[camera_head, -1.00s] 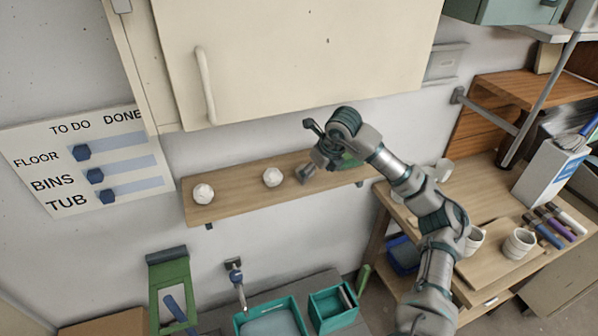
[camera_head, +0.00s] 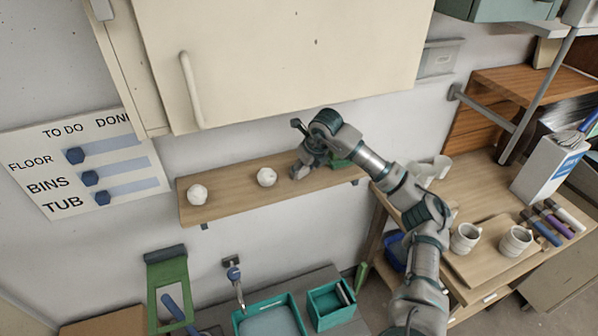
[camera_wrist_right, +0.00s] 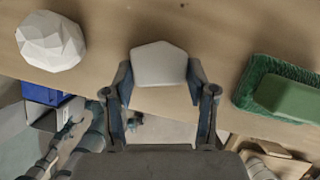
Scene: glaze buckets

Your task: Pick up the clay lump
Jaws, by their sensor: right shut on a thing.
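The clay lump (camera_wrist_right: 160,64) is a pale grey, flat-sided block on the wooden shelf. In the wrist view it sits between the two fingers of my right gripper (camera_wrist_right: 160,92), which is shut on it. In the head view my right gripper (camera_head: 298,172) is low at the shelf's right part and mostly hides the lump. Two white faceted lumps stand further left, one in the middle (camera_head: 267,177) and one near the left end (camera_head: 197,194). The middle one also shows at the upper left of the wrist view (camera_wrist_right: 50,41). My left gripper is not in view.
The wooden shelf (camera_head: 232,192) is bare between the lumps. A green brush-like block (camera_wrist_right: 290,98) lies just right of my gripper. A cream cabinet (camera_head: 290,60) hangs above. Teal bins (camera_head: 330,305) stand below, and a bench with cups (camera_head: 465,237) is at right.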

